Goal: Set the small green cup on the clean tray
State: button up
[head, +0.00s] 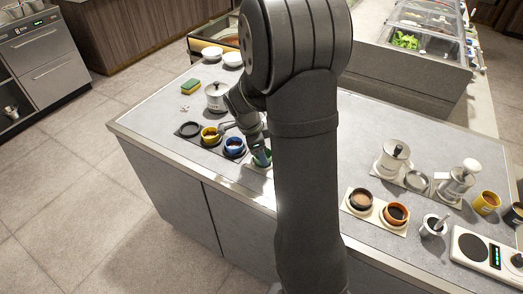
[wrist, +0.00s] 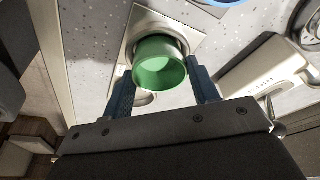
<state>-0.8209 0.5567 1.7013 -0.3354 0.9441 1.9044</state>
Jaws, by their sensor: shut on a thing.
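The small green cup (wrist: 160,64) is between the two fingers of my gripper (wrist: 163,92) in the wrist view, and the gripper is shut on it. Its open mouth faces the camera. Behind it is a pale square plate (wrist: 134,25) with a round well; I cannot tell whether the cup sits in the well or is above it. In the head view the green cup (head: 262,158) shows only partly, beside my arm. I cannot tell which tray is the clean one.
A white lidded pot (head: 216,98) and a sponge (head: 190,88) stand behind the dark tray. A pale tray (head: 372,220) at right holds two cups with dark contents. Pots, mugs and a scale (head: 484,252) crowd the right end. My arm hides the middle of the counter.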

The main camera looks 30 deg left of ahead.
jog(key=shift+f, duration=0.25)
jog(key=o, duration=1.1)
notch_tip(320, 180, up, 8)
jog(key=shift+f, duration=0.1)
dwell(0.4)
jog(key=shift+f, duration=3.95)
jog(key=shift+r, duration=0.1)
